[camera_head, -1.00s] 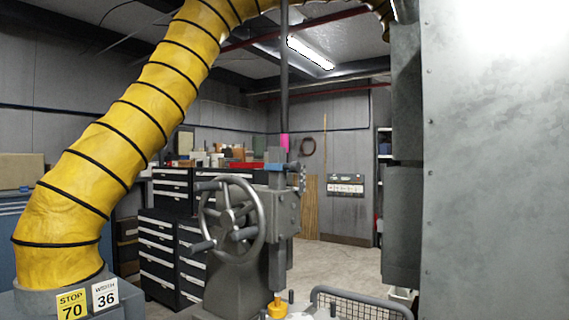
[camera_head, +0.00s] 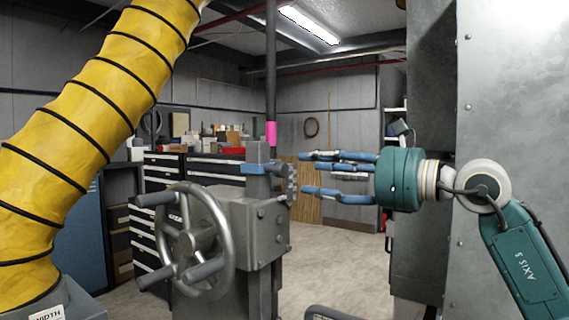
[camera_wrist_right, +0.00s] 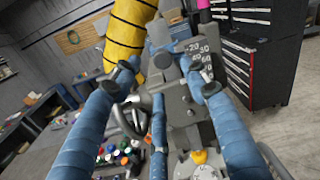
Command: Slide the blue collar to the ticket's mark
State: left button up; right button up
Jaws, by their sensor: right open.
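The blue collar (camera_head: 254,168) sits around the upper part of the grey upright column, above the handwheel machine. My right gripper (camera_head: 303,173) comes in from the right with its blue fingers spread and empty. Its tips point at the column, close to the collar's right side; whether they touch anything is unclear. In the right wrist view the spread fingers (camera_wrist_right: 163,78) frame the column, and a numbered scale (camera_wrist_right: 202,58) shows beside the right fingertip. A white width ticket (camera_head: 47,313) is cut off at lower left. My left gripper is out of view.
A handwheel (camera_head: 193,240) stands in front of the column. A yellow ribbed duct (camera_head: 90,130) fills the left side. A grey metal cabinet panel (camera_head: 520,120) is at right. A pink band (camera_head: 271,133) marks the pole above. Open floor lies behind.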

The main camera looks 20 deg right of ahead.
aim_at(285, 169)
jog(key=p+x, duration=0.1)
jog(key=x, duration=0.3)
jog(key=shift+r, duration=0.15)
jog(key=p+x, duration=0.1)
jog(key=x, duration=0.2)
jog(key=shift+w+p, duration=0.2)
jog(key=shift+p, duration=0.1)
jog(key=shift+w+a+f, duration=0.15)
jog(key=shift+w+f, duration=0.1)
jog(key=shift+c, duration=0.8)
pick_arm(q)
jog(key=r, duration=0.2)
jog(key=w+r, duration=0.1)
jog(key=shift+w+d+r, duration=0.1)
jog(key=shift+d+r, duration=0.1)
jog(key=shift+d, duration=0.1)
pick_arm(e)
grip_shut()
